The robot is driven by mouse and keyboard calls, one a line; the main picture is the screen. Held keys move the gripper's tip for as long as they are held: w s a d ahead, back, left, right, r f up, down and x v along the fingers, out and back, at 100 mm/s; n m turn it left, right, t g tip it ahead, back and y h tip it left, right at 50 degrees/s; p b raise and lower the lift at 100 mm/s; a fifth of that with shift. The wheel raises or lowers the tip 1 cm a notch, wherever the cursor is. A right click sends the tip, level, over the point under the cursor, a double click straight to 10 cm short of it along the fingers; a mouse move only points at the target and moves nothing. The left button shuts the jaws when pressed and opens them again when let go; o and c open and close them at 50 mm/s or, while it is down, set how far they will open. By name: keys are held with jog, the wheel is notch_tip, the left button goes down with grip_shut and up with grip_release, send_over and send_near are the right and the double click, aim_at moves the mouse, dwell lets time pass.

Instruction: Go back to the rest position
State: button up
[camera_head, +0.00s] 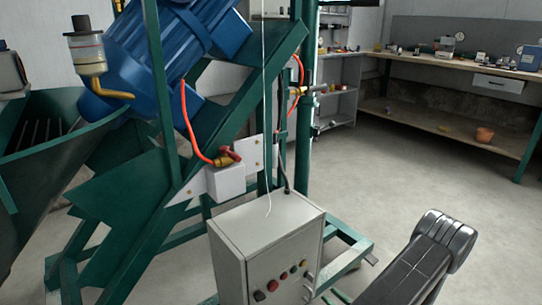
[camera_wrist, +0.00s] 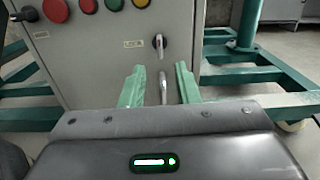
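My gripper (camera_wrist: 160,72) shows in the wrist view. Its two green fingers are apart, with a grey gap between them, and they hold nothing that I can see. They point at the front of a grey control box (camera_wrist: 98,68). In the head view the control box (camera_head: 238,262) stands in front of the green machine. My gripper is not visible there.
Red, yellow, green and black buttons (camera_wrist: 88,5) line the box front. The green base frame (camera_wrist: 255,75) runs out to the right on wheels. A blue motor (camera_head: 165,45) and green machine frame (camera_head: 125,225) fill the left. Open floor (camera_head: 430,175) lies toward the workbench (camera_head: 450,65).

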aim_at(313, 280)
jog(key=p+v, duration=0.1)
jog(key=v, duration=0.5)
jog(key=shift+m, duration=0.4)
jog(key=b+x, duration=0.2)
jog(key=x, duration=1.2)
jog(key=shift+w+a+r+b, duration=0.1)
jog(key=shift+w+a+b, duration=0.05)
jog(key=shift+b, duration=0.15)
jog(key=m+p, duration=0.3)
jog(key=m, duration=0.2)
jog(key=shift+m, duration=0.4)
jog(key=m+p, duration=0.5)
jog(key=m, duration=0.2)
jog(key=shift+m, duration=0.4)
jog(key=shift+v, duration=1.4)
jog(key=shift+a, duration=0.1)
